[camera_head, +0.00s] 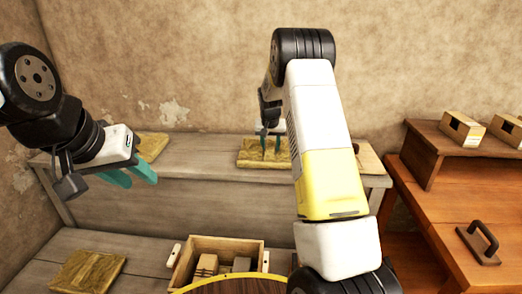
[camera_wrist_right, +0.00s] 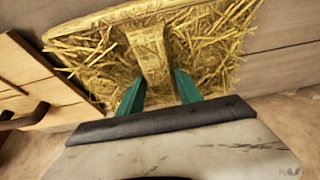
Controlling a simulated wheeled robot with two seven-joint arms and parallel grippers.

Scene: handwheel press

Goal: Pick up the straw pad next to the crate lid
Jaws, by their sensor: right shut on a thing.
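The straw pad (camera_head: 250,159) is at the back ledge, left of the crate lid (camera_head: 369,158), which my right arm partly hides. In the right wrist view, the straw pad (camera_wrist_right: 90,57) has a raised strip across its middle, and the lid (camera_wrist_right: 35,75) with a dark handle lies to its left. My right gripper (camera_head: 270,147) is shut on the pad; its teal fingers (camera_wrist_right: 158,90) sit on both sides of the strip. I cannot tell whether the pad touches the ledge. My left gripper (camera_head: 131,174) is open and empty, in front of the ledge's left part.
Other straw pads lie at the ledge's left end (camera_head: 153,146) and on the lower bench (camera_head: 88,272). An open wooden crate (camera_head: 224,242) holding blocks stands at the front middle. A brown table (camera_head: 425,205) on the right carries a handled piece (camera_head: 480,243) and small wooden boxes (camera_head: 463,129).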

